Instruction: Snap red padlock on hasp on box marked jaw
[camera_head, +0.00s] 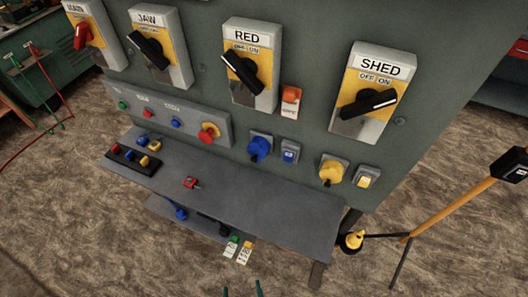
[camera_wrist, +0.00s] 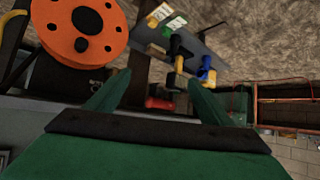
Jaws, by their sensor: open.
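The box marked JAW (camera_head: 158,50) is on the grey-green panel at upper left in the head view. It has a yellow plate and a black slanted handle. I cannot make out a separate hasp at this size. A small red padlock (camera_head: 190,183) lies alone on the grey shelf (camera_head: 250,205) below the boxes. My gripper (camera_head: 243,290) shows only as two green fingertips at the bottom edge, apart from the shelf and padlock. In the wrist view its green fingers (camera_wrist: 160,82) are spread and empty. A red object (camera_wrist: 160,103) shows beyond them, partly hidden; I cannot tell what it is.
Boxes RED (camera_head: 251,62) and SHED (camera_head: 371,90) stand to the right. Blue (camera_head: 259,147) and yellow (camera_head: 331,172) plugs jut from the panel. An orange reel (camera_wrist: 81,32) shows in the wrist view.

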